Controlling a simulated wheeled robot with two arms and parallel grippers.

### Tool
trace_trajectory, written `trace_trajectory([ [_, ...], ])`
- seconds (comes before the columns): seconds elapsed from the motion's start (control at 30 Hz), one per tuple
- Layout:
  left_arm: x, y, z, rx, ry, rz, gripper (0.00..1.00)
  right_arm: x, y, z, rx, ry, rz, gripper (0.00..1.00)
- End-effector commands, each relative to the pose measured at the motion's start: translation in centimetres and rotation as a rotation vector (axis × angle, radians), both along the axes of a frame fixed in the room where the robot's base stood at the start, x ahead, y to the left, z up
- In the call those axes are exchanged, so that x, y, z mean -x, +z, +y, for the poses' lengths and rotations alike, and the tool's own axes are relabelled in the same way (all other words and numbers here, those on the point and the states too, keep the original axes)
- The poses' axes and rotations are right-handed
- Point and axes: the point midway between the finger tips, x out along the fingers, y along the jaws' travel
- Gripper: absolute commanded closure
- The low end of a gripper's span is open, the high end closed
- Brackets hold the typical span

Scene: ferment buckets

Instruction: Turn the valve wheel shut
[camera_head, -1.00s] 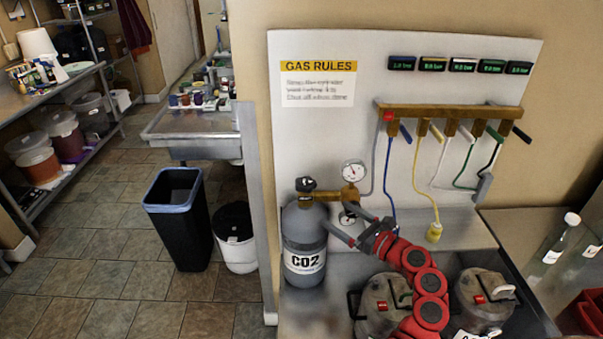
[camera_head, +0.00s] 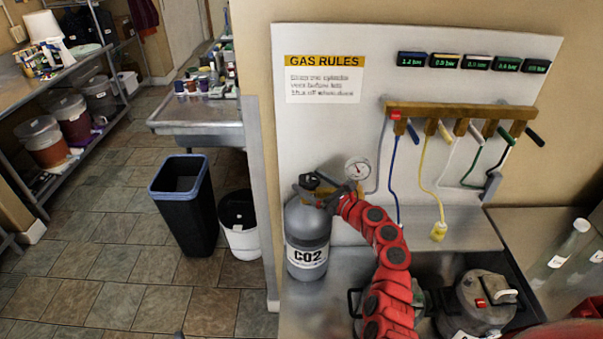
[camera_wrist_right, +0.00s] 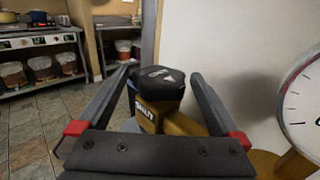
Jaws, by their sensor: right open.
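The valve wheel (camera_head: 310,181) is a small black knob on top of the grey CO2 cylinder (camera_head: 308,232), left of the brass regulator. In the right wrist view the valve wheel (camera_wrist_right: 161,83) has a pale mark on top and sits above a brass body with a partly hidden label ending in "HUT". My right gripper (camera_head: 306,190) is open at the cylinder's top. In the wrist view, my right gripper's fingers (camera_wrist_right: 162,75) stand on either side of the wheel, with visible gaps. My left gripper is not in view.
A pressure gauge (camera_head: 358,169) is close beside my right gripper, and also in the wrist view (camera_wrist_right: 303,108). A manifold (camera_head: 460,111) with coloured hoses hangs on the white panel. A metal keg (camera_head: 478,300) stands at the right, partly behind my arm.

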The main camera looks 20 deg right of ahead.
Motion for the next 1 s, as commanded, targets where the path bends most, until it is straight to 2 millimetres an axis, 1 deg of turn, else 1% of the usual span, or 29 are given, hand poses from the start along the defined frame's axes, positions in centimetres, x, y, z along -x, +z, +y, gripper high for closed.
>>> trace_trajectory([
  [0.03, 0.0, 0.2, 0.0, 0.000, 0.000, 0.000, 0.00, -0.7, 0.2, 0.5, 0.003, 0.006, 0.001, 0.00],
  [0.1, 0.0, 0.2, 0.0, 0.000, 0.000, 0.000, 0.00, -1.6, 0.1, 1.0, 0.002, 0.003, 0.002, 0.00],
  [0.3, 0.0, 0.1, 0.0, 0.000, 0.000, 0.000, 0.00, -3.2, 0.0, 1.8, 0.002, 0.002, 0.000, 0.00],
  [0.43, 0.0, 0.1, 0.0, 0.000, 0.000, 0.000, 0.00, -3.7, 0.0, 2.0, 0.003, -0.002, -0.001, 0.00],
  [0.7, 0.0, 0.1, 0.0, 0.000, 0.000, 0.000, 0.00, -3.7, 0.0, 2.0, 0.002, -0.002, 0.000, 0.00],
  [0.77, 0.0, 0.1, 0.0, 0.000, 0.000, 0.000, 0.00, -3.7, 0.0, 2.0, 0.002, -0.001, 0.000, 0.09],
  [0.8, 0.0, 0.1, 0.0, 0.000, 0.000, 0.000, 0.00, -3.7, 0.0, 2.0, 0.002, -0.001, 0.000, 0.16],
  [0.97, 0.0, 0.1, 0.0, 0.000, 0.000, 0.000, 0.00, -3.7, 0.0, 2.0, 0.002, -0.001, 0.000, 0.45],
  [1.0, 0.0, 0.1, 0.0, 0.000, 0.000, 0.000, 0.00, -3.7, 0.0, 2.0, 0.002, -0.001, 0.000, 0.52],
])
